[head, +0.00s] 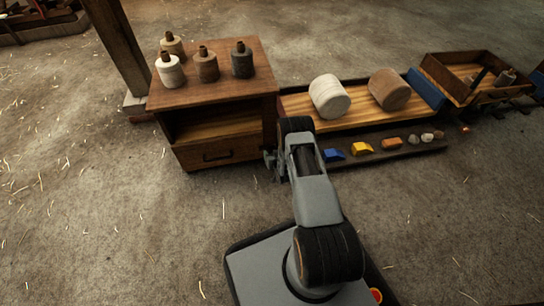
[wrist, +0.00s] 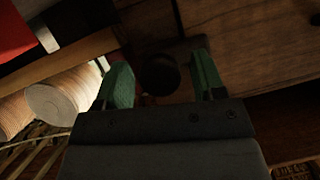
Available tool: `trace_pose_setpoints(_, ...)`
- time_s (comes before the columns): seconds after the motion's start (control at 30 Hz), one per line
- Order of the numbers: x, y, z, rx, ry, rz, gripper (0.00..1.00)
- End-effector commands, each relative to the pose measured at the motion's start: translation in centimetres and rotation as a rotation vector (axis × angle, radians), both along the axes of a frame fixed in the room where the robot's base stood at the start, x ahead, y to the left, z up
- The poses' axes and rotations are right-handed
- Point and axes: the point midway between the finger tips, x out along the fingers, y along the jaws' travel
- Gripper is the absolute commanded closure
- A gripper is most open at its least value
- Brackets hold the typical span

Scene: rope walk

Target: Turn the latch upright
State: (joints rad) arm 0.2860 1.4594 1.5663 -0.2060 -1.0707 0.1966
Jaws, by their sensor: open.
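My gripper (wrist: 163,80) is open, with two green fingertips spread apart in the wrist view. Between them shows a dark, round, knob-like part (wrist: 160,72) against brown wood; it may be the latch, but the view is too dark to tell which way it points. In the head view my gripper (head: 270,161) is partly hidden by my arm, at the right front edge of the wooden cabinet (head: 205,98). No latch can be made out there. Whether the fingers touch the knob-like part I cannot tell.
The cabinet has a drawer with a dark handle (head: 215,156) and several spools on top. Right of it, a low wooden cart holds a white roll (head: 329,96) and a brown roll (head: 389,89). Small coloured blocks lie along its front.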

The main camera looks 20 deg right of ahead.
Motion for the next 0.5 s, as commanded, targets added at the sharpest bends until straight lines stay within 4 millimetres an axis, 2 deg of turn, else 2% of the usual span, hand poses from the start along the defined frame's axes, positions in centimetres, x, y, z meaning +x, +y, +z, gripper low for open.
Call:
trace_pose_setpoints(0.37, 0.45, -0.01, -0.18, 0.000, 0.001, 0.000, 0.37)
trace_pose_setpoints(0.5, 0.43, -0.01, -0.18, 0.000, 0.001, 0.000, 0.47)
